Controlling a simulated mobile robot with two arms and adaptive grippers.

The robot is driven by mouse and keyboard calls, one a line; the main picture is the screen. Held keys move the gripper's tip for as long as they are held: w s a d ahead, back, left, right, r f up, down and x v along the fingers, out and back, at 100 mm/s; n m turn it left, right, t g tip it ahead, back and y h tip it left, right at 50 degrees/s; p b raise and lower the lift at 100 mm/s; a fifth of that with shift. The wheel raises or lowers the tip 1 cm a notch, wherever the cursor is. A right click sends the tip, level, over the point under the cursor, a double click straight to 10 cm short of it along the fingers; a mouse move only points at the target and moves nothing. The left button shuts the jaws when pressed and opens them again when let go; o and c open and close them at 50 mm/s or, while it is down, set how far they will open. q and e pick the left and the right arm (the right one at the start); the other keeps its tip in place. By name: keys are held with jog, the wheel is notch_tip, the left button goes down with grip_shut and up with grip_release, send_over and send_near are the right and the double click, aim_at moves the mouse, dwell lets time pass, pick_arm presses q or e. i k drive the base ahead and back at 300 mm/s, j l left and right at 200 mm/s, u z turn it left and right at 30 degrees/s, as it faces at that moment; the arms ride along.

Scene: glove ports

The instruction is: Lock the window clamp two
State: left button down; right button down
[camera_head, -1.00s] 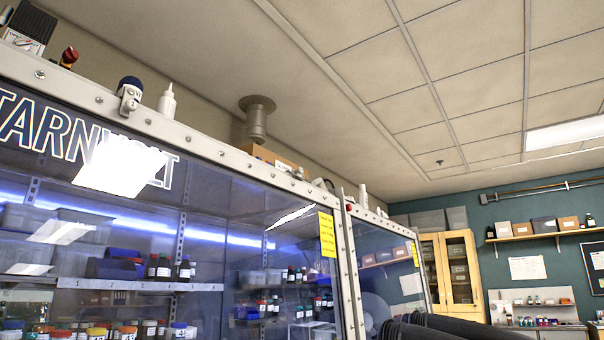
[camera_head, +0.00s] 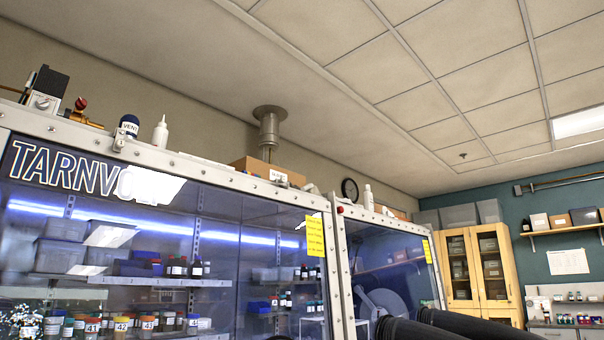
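No window clamp that I can make out for certain shows in the head view. The glove box window (camera_head: 150,240) fills the lower left, set in a pale metal frame (camera_head: 230,180) with bolts along its top. A second window (camera_head: 385,262) stands to its right, past a bolted upright post (camera_head: 338,270). Black glove sleeves (camera_head: 440,329) stick out at the bottom, in front of the second window. Neither of my grippers is in view.
Wooden cabinets (camera_head: 478,268) stand at the back right. Labelled jars and bins sit behind the window.

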aim_at(281, 181)
jog(key=i+l+u, duration=0.2)
jog(key=l, duration=0.65)
jog(key=l+u, duration=0.2)
jog(key=l, duration=0.65)
jog(key=i+l, duration=0.2)
jog(key=i+l+u, duration=0.15)
jog(key=l, duration=0.25)
jog(key=i+l, duration=0.2)
jog(key=i+l+u, duration=0.15)
jog(key=l, duration=0.3)
jog(key=i+l, duration=0.15)
jog(key=l, duration=0.15)
jog(key=i+l+u, duration=0.15)
jog(key=l, duration=0.2)
jog(key=i+l, duration=0.15)
jog(key=l, duration=0.2)
jog(key=i+l+u, duration=0.1)
jog(key=l, duration=0.25)
jog(key=i+l+u, duration=0.15)
jog(key=i+l, duration=0.8)
